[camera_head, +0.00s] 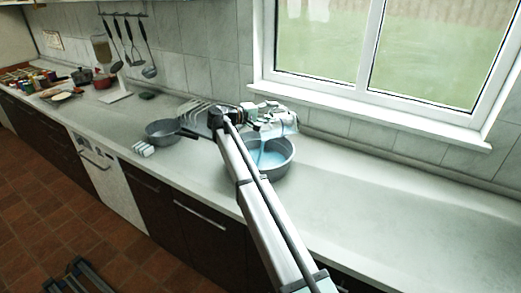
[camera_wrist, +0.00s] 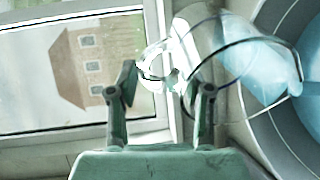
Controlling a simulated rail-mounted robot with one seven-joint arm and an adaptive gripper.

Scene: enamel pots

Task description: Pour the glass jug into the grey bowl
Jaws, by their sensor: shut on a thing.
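My gripper (camera_head: 262,118) is at the end of my arm, beside the grey bowl's far rim. It is shut on the clear glass jug (camera_head: 284,122), which it holds tilted above the bowl. In the wrist view my gripper's fingertips (camera_wrist: 165,82) are on either side of the glass handle; the jug (camera_wrist: 255,75) lies to the right with pale blue in it. The grey bowl (camera_head: 287,166) stands on the counter with blue liquid inside. A pale blue streak runs between jug and bowl. My arm hides the bowl's left part. The bowl's wall shows in the wrist view (camera_wrist: 262,128).
A grey pan (camera_head: 160,138) and a small white object (camera_head: 143,149) stand left of the bowl. A dish rack (camera_head: 193,112) is behind. The window sill (camera_head: 370,120) lies behind the jug. The counter on the right (camera_head: 400,205) is clear.

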